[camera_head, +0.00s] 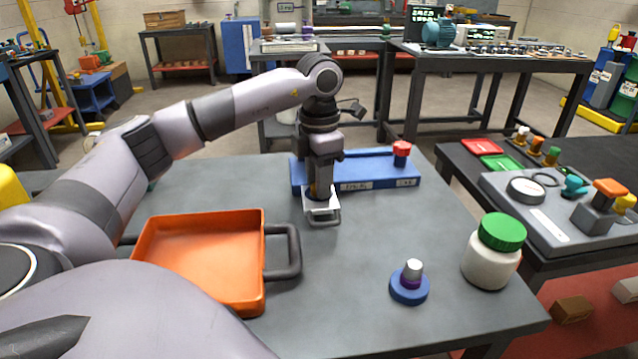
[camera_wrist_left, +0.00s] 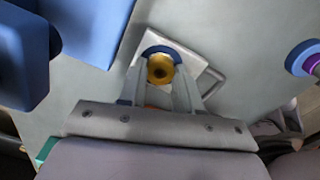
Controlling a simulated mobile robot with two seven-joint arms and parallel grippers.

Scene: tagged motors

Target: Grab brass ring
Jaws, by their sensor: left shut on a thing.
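The brass ring (camera_wrist_left: 160,66) shows as a gold round piece with a darker centre in the left wrist view. It sits between the two fingers of my left gripper (camera_wrist_left: 162,88), which is shut on it. A blue curved edge wraps its far side. Around and beneath it is a pale square piece (camera_wrist_left: 147,42) with a grey handle. In the head view my left gripper (camera_head: 320,192) points straight down at this pale piece, near the front of the blue rack; the ring is mostly hidden there. I cannot tell if the ring is lifted. My right gripper is not in view.
An orange tray (camera_head: 208,218) with a grey handle lies left. The blue rack (camera_head: 360,172) with a red knob stands just behind my gripper. A blue base (camera_head: 409,291) with a purple ring and silver peg and a green-lidded jar (camera_head: 490,262) stand right. The middle table is clear.

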